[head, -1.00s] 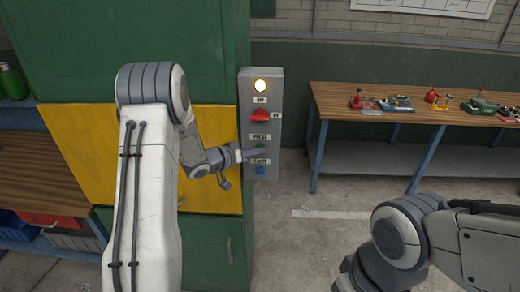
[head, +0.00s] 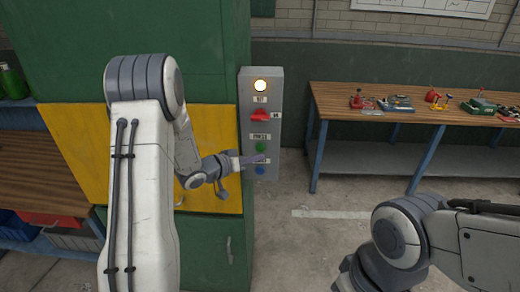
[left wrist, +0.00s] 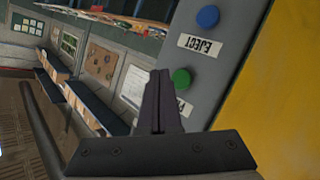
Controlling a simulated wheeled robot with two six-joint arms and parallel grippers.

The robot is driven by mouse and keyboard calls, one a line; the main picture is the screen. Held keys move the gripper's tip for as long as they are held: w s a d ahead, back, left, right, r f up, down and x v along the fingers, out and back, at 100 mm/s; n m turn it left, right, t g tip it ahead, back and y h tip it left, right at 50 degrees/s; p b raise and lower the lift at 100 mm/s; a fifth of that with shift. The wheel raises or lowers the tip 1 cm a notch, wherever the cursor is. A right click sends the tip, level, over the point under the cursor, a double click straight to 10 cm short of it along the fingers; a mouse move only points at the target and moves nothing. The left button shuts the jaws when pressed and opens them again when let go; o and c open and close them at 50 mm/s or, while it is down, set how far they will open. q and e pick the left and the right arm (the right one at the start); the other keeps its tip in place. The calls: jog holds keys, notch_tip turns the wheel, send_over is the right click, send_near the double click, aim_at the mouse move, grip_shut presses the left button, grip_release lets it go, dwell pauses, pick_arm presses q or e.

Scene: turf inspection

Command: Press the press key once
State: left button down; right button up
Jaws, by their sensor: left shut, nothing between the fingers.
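A grey control panel (head: 245,110) stands upright on the side of the green and yellow cabinet. The green press key (head: 260,147) sits under the PRESS label; it also shows in the left wrist view (left wrist: 182,77), upside down. My left gripper (head: 264,158) is shut and empty, its tips in front of the panel just below the green key and over the EJECT label. In the left wrist view its tips (left wrist: 160,74) appear beside the green key; I cannot tell if they touch. My right gripper is out of view; only its arm shows.
The blue eject key (head: 260,170) is close below my left fingertips. A red switch (head: 260,115) and a lit lamp (head: 260,86) are higher on the panel. A wooden bench (head: 345,96) with small items stands at the right. The floor between is clear.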

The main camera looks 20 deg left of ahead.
pick_arm(q)
jog(key=s, duration=0.2)
jog(key=shift+s+d, duration=0.3)
jog(key=shift+d, duration=0.05)
dwell(0.5)
jog(key=s+d+f+m+g+y+b, duration=0.25)
jog(key=s+d+g+y+b, duration=0.35)
jog(key=d, duration=0.6)
jog(key=s+d+m+g, duration=0.2)
jog(key=s+d+g, duration=0.1)
jog(key=s, duration=1.1)
jog(key=s+d+f+m+g+b, duration=0.1)
jog(key=s+d+m+g, duration=0.2)
jog(key=s, duration=1.1)
jog(key=shift+s+f+g, duration=0.2)
jog(key=shift+s+g, duration=0.05)
jog(key=shift+g, duration=0.25)
